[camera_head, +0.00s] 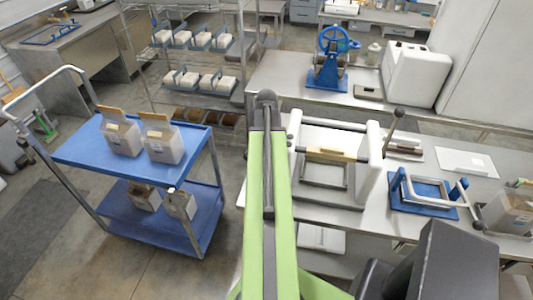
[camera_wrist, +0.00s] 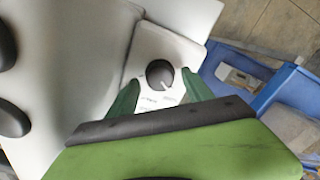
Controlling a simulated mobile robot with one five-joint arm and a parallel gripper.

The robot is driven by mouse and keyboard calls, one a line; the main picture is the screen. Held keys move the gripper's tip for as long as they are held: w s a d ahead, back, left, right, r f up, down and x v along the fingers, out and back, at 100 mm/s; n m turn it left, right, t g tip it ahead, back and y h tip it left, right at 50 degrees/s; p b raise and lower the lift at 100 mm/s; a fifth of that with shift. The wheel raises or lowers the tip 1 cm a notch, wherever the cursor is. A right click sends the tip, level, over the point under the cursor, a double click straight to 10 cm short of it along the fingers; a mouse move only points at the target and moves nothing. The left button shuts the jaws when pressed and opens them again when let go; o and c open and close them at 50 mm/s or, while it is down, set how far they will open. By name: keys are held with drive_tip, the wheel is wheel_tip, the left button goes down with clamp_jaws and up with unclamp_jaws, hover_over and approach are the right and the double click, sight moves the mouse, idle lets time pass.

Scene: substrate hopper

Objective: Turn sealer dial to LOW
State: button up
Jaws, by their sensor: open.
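The sealer dial (camera_wrist: 159,72) is a round black knob on a white panel (camera_wrist: 158,45) in the wrist view. A short pale mark on the knob points to the lower right. Small printed labels sit below and beside it, too blurred to read. My gripper (camera_wrist: 161,79) is open, its green fingers reaching toward the panel on either side of the dial. I cannot tell whether they touch it. In the head view the white-framed sealer (camera_head: 369,160) stands on the bench just right of my arm, and the dial is hidden there.
A blue cart (camera_head: 80,152) with several bags stands to the left, with open floor around it. The bench (camera_head: 400,240) also holds a blue fixture (camera_head: 425,208) and a bag at right. A wire rack and a blue hand-wheel device (camera_head: 329,75) are behind.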

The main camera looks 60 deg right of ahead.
wheel_tip(320, 180, up, 17)
drive_tip(key=p, duration=1.5)
drive_tip(key=shift+f+p, duration=0.2)
drive_tip(key=shift+p, duration=0.2)
